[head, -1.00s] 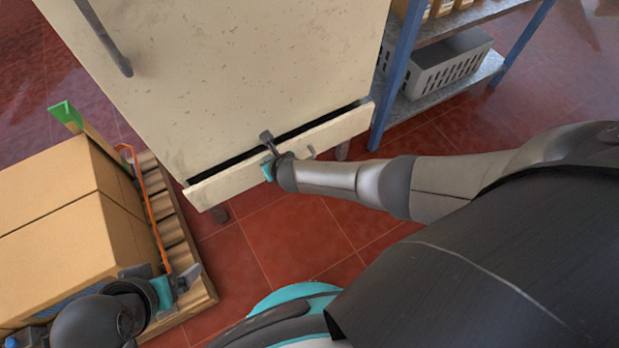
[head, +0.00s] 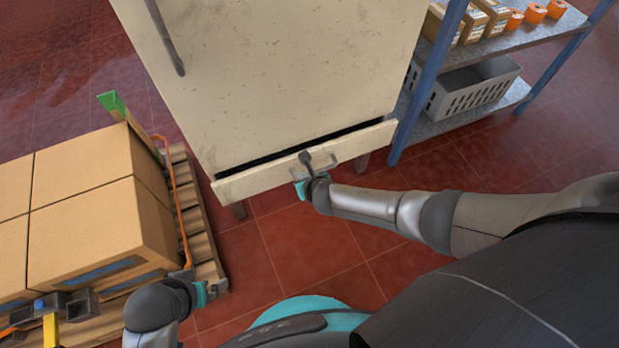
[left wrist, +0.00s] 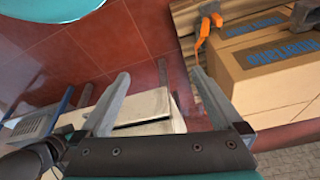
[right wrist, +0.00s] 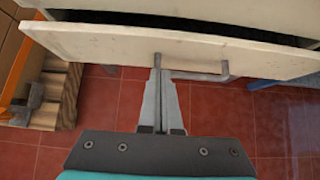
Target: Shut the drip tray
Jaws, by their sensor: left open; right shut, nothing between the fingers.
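The drip tray (head: 258,181) is the low cream drawer at the bottom of the cream cabinet (head: 285,80). It stands slightly out, with a dark gap along its top. Its grey bar handle (right wrist: 198,76) is on the front face. My right gripper (head: 306,160) is shut and empty at the handle; in the right wrist view its fingertips (right wrist: 160,72) are beside the handle's left end. I cannot tell if they touch. My left gripper (head: 205,280) is open and empty, beside the boxes; its spread fingers show in the left wrist view (left wrist: 160,74).
Cardboard boxes (head: 95,235) stand on a wooden pallet (head: 196,222) at the left, with an orange strap (head: 176,205). A blue-framed shelf (head: 400,135) with a grey crate (head: 478,90) stands right of the cabinet. Red tiled floor (head: 290,245) is clear before the tray.

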